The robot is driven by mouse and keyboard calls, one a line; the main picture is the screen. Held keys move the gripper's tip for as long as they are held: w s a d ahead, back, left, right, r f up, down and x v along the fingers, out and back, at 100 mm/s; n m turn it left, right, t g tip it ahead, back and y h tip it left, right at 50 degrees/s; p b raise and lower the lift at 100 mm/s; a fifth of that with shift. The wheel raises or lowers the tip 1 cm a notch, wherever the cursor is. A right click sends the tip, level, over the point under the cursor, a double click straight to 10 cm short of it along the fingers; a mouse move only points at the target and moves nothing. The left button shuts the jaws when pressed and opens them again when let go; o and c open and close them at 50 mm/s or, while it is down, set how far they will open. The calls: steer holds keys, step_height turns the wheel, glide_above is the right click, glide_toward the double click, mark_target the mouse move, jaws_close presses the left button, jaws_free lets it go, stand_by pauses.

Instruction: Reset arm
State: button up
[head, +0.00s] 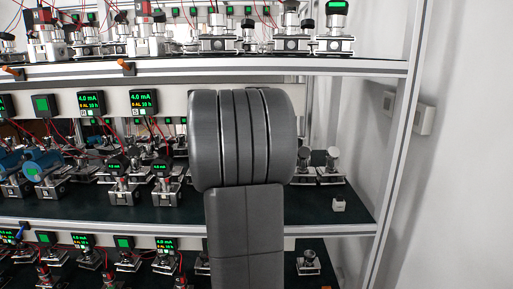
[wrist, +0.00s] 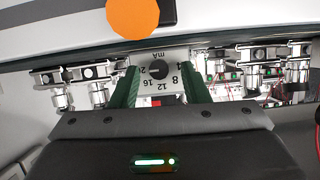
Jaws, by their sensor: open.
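My arm (head: 244,150) fills the middle of the head view and hides part of the rack behind it. My gripper (wrist: 163,92) shows in the wrist view with two green fingers apart. The gripper is hidden in the head view.
A rack has an upper shelf (head: 345,66) and a middle shelf (head: 345,226), bearing several transmitters with green displays (head: 143,103). A metal post (head: 405,130) and a white wall (head: 470,160) stand at the right. An orange disc (wrist: 133,17) is near the wrist camera's top edge.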

steer(key=shift+w+d+f+m+y+b, duration=0.1)
steer(key=shift+m+y+b, duration=0.45)
steer(key=shift+b, duration=2.6)
steer(key=shift+r, duration=0.2)
